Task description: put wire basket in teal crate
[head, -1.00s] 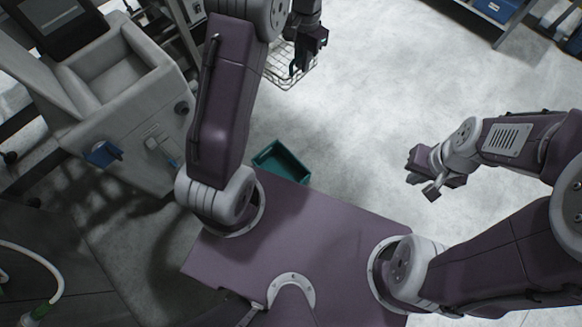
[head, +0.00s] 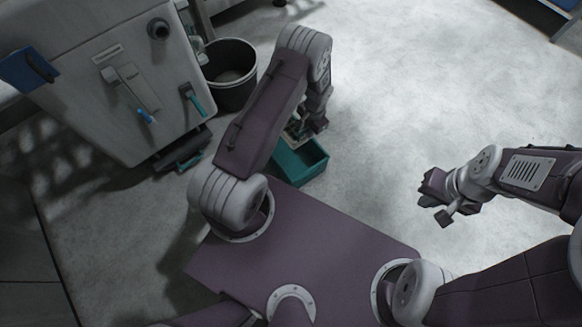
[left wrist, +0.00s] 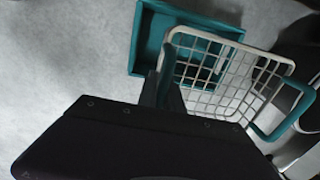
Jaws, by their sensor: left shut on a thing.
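My left gripper (head: 312,130) is shut on the wire basket, close to the teal crate (head: 318,168) on the floor. In the left wrist view the white wire basket (left wrist: 222,88) hangs tilted from the fingers (left wrist: 165,80), held at its left side, with a teal handle (left wrist: 282,122) on the far side. The teal crate (left wrist: 140,42) lies beyond and below it, and the basket covers part of its opening. In the head view my arm hides most of the basket. My right gripper (head: 432,190) is away to the right over bare floor; its fingers are too small to judge.
A dark round bin (head: 232,78) stands behind my left arm. A grey cabinet (head: 100,75) with hanging blue and teal-handled tools fills the left side. The floor to the right of the crate is clear.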

